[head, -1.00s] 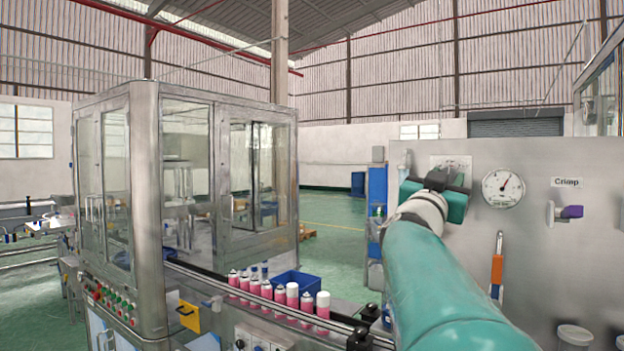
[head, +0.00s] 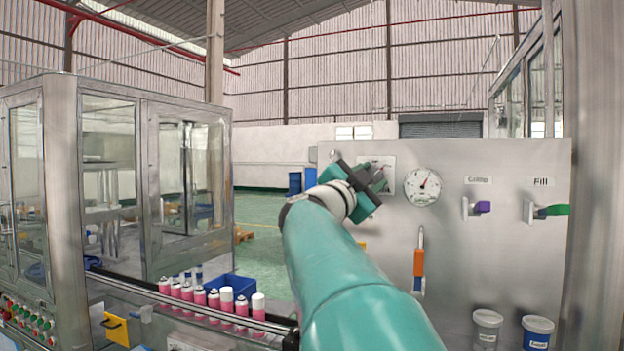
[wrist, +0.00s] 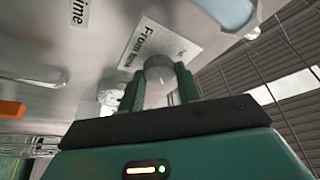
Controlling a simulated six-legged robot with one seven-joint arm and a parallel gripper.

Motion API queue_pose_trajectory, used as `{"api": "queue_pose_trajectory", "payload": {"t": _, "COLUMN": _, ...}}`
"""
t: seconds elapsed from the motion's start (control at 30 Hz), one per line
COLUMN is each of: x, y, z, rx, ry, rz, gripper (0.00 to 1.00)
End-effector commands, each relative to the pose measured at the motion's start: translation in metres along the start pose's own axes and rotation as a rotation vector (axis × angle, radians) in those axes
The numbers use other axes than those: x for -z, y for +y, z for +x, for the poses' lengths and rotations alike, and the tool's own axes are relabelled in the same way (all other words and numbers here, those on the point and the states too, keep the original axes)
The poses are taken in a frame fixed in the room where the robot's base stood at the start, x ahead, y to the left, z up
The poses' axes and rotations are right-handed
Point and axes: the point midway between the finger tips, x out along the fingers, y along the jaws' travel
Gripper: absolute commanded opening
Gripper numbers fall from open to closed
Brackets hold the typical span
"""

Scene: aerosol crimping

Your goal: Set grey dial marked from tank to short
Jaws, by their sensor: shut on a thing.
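The grey dial (wrist: 158,66) sits on a pale plate marked "From tank" (wrist: 150,42), fixed to the steel panel. In the wrist view, my gripper (wrist: 157,80) has its green fingers on either side of the dial and is shut on it. Small lettering shows on the plate beside the dial, too blurred to read. The dial's pointer mark cannot be made out. In the head view, my gripper (head: 376,180) is tilted in front of the plate (head: 388,161) and hides the dial.
A round gauge (head: 422,186) is right of my gripper, with an orange-handled lever (head: 419,262) below. Purple (head: 482,207) and green (head: 553,210) valve handles are farther right. Two tubs (head: 537,333) stand low right. Pink cans (head: 213,299) line the conveyor at left.

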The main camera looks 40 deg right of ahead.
Motion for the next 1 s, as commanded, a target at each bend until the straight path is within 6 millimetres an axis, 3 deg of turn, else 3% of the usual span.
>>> {"api": "queue_pose_trajectory", "payload": {"t": 0.37, "x": -0.001, "y": 0.000, "z": 0.001, "rx": -0.001, "ry": -0.001, "rz": 0.006, "gripper": 0.11}}
{"api": "queue_pose_trajectory", "payload": {"t": 0.4, "x": -0.001, "y": 0.000, "z": 0.001, "rx": -0.001, "ry": -0.001, "rz": 0.006, "gripper": 0.38}}
{"api": "queue_pose_trajectory", "payload": {"t": 0.5, "x": -0.001, "y": 0.000, "z": 0.000, "rx": -0.001, "ry": -0.001, "rz": 0.005, "gripper": 0.55}}
{"api": "queue_pose_trajectory", "payload": {"t": 0.83, "x": 0.000, "y": -0.001, "z": -0.003, "rx": -0.001, "ry": -0.001, "rz": 0.005, "gripper": 0.55}}
{"api": "queue_pose_trajectory", "payload": {"t": 1.0, "x": 0.000, "y": -0.001, "z": -0.022, "rx": 0.001, "ry": -0.003, "rz": 0.006, "gripper": 0.55}}
